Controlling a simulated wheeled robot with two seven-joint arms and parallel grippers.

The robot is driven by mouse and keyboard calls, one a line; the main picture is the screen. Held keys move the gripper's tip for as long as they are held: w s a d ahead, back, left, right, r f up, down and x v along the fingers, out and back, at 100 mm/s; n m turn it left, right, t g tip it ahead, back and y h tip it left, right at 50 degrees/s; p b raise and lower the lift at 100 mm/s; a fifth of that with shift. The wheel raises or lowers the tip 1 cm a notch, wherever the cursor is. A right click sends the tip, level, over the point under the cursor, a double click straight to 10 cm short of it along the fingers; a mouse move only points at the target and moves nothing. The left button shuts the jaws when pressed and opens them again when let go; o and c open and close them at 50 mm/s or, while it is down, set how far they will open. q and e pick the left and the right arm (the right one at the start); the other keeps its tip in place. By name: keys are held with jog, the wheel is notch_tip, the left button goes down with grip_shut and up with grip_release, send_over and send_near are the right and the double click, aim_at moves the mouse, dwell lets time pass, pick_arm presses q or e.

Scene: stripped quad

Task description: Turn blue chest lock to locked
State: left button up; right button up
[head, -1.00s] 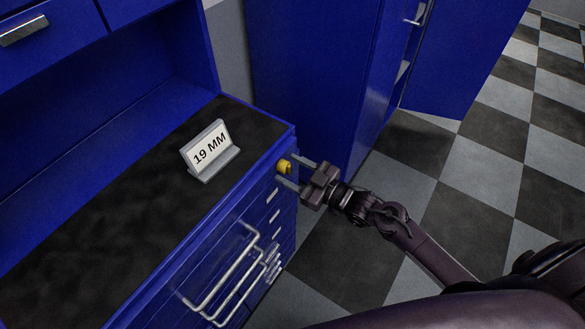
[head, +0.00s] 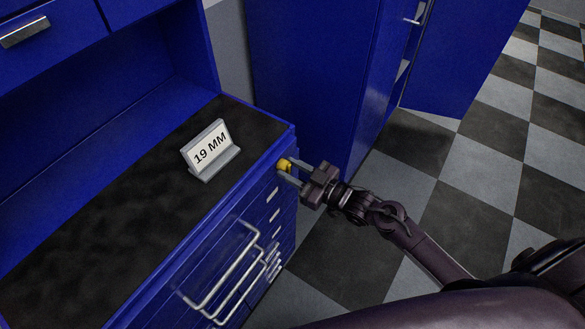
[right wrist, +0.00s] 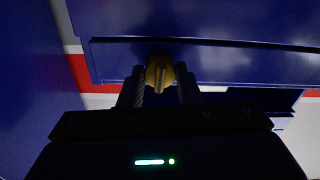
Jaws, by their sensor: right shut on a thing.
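The blue chest (head: 262,206) stands at the left of the head view, with a dark top and several drawers. Its lock (head: 284,164) is a small yellow knob at the top right corner of the drawer front. My right gripper (head: 290,172) is shut on the lock, one finger on each side of it. In the right wrist view the yellow lock (right wrist: 160,72) sits between the two dark fingertips, its raised bar looking close to upright. The fingers partly hide the lock in the head view. My left gripper is not in view.
A sign reading "19 MM" (head: 211,150) stands on the chest top. Silver drawer handles (head: 222,279) stick out of the front below the lock. A tall blue cabinet (head: 310,75) with an open door (head: 455,60) stands behind. The checkered floor (head: 440,180) at right is clear.

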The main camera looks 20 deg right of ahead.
jog(key=m+p, duration=0.2)
jog(key=m, duration=0.2)
jog(key=shift+r, duration=0.2)
jog(key=shift+f+m+p, duration=0.1)
jog(key=shift+m+p, duration=3.2)
jog(key=shift+m, duration=3.2)
jog(key=o, duration=1)
